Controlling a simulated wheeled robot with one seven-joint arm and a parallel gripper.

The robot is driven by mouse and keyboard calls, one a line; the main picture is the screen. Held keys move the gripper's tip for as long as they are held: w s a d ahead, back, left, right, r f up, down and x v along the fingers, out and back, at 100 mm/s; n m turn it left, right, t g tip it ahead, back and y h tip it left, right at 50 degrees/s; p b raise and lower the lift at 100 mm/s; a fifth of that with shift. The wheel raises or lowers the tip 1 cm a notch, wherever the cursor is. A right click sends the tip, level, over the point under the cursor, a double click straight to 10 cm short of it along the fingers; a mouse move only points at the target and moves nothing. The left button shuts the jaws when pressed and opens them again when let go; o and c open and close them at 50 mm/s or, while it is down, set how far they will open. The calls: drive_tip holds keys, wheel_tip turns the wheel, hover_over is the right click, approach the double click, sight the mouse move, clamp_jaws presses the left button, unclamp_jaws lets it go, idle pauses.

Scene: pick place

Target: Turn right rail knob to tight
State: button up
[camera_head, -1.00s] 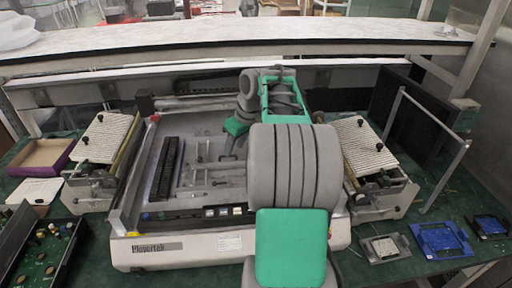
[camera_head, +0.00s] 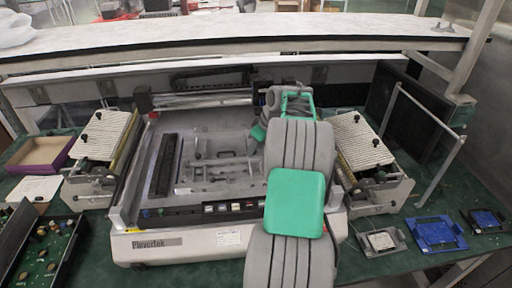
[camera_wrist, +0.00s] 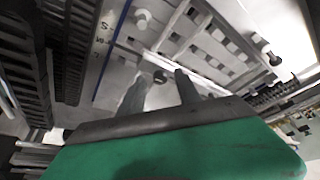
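The grey Flovertek machine (camera_head: 160,244) stands in the middle of the bench with a recessed bed of slots and rails. My gripper (camera_wrist: 160,82) reaches over the right side of its bed; its two grey fingers are spread apart with nothing seen held. A pale knob (camera_wrist: 142,18) is up and left of the fingers, and another knob (camera_wrist: 272,58) is to the right. Which is the right rail knob is unclear. In the head view my arm hides the bed's right edge.
Ribbed feeder units stand left (camera_head: 103,135) and right (camera_head: 362,140) of the machine. A metal frame (camera_head: 430,150) stands at the far right. Blue fixtures (camera_head: 435,233) lie at the front right, a circuit board box (camera_head: 45,250) at the front left. A shelf (camera_head: 200,32) crosses behind.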

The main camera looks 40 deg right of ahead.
clamp_jaws()
idle(0.3)
